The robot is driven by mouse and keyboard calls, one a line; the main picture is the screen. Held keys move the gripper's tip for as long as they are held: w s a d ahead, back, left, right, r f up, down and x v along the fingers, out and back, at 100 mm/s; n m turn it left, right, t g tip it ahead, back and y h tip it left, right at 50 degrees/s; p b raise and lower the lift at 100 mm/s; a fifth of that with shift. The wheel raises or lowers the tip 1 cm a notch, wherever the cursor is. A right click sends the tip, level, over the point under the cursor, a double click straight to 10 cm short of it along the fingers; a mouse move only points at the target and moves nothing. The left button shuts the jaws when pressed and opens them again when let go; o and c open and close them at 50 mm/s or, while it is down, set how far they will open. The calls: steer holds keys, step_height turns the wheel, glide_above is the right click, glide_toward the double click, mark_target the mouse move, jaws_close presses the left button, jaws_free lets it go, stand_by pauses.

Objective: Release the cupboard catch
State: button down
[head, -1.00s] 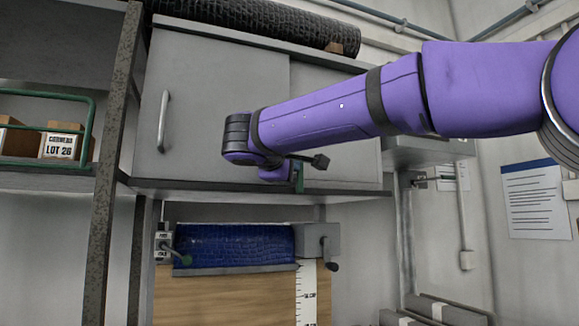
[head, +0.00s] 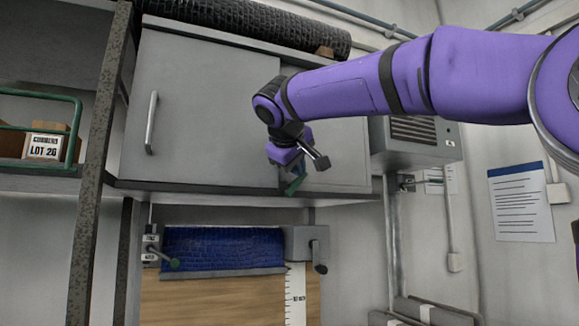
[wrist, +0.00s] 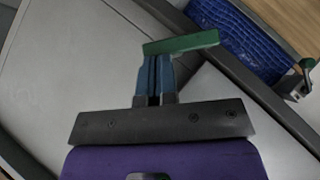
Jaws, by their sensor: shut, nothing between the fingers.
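The grey cupboard (head: 205,95) has two flat doors. The left door carries a metal bar handle (head: 151,122). A green catch (head: 297,184) sits low on the cupboard near the seam between the doors, partly hidden by my gripper in the head view. In the wrist view the catch (wrist: 182,43) is a green bar lying across the tips of my blue fingers. My gripper (wrist: 154,60) is shut and empty, with its tips right at the catch. I cannot tell whether they touch it. The doors look closed, though my arm hides part of the right one.
Below the cupboard are a blue textured roll (head: 222,248), a green-knobbed lever (head: 172,262) and a grey crank box (head: 305,243). A rusty post (head: 92,190) and a shelf box (head: 45,143) stand left. A grey vented unit (head: 412,140) is at right.

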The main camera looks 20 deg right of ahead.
steer(key=d+m+y, duration=0.1)
steer(key=d+f+m+y, duration=0.1)
steer(key=y, duration=0.1)
steer(key=d+m+y, duration=0.1)
steer(key=y, duration=0.1)
steer(key=shift+f+g, duration=0.35)
steer(key=shift+g, duration=0.05)
steer(key=shift+r, duration=0.15)
steer(key=shift+r, duration=0.65)
